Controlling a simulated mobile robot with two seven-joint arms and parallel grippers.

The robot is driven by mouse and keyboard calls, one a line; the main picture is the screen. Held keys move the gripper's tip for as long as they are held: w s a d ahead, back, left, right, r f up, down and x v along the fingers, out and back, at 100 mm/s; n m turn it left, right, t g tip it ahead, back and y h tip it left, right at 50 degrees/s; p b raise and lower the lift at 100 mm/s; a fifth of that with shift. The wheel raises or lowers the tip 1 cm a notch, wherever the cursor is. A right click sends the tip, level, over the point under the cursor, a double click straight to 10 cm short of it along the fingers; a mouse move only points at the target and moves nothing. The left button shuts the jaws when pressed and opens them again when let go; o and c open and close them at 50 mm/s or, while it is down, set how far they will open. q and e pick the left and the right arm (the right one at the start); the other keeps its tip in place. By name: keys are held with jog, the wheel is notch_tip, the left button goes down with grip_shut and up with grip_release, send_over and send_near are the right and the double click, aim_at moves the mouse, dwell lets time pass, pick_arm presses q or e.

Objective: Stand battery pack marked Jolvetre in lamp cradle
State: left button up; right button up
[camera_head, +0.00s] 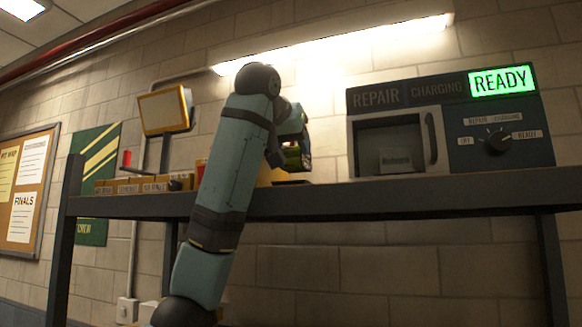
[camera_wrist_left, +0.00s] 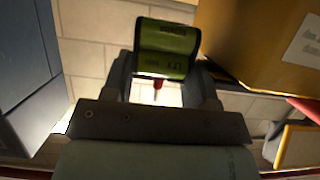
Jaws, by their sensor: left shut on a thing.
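My left gripper (camera_head: 294,150) is above the shelf, partly hidden by its own arm. It is shut on a green and black battery pack (camera_wrist_left: 167,62), which also shows in the head view (camera_head: 292,158). The pack's label is upside down in the left wrist view and too small to read surely. I cannot make out a lamp cradle for certain; part of the shelf is hidden behind my left arm. My right gripper is not in view.
A grey shelf (camera_head: 390,196) spans the view. On its right stands a charger cabinet (camera_head: 498,143) with a lit READY sign and a labelled object (camera_head: 396,161) inside. Labelled bins (camera_head: 128,186) and a yellow-framed panel (camera_head: 165,110) are left. A yellow box (camera_wrist_left: 250,35) is close by.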

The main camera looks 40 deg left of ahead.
aim_at(290, 164)
pick_arm(q)
notch_tip(290, 164, down, 3)
jog(key=shift+s+d, duration=0.1)
jog(key=shift+f, duration=0.5)
jog(key=shift+r, duration=0.1)
jog(key=o, duration=0.7)
jog(key=shift+f, duration=0.25)
jog(key=o, duration=0.5)
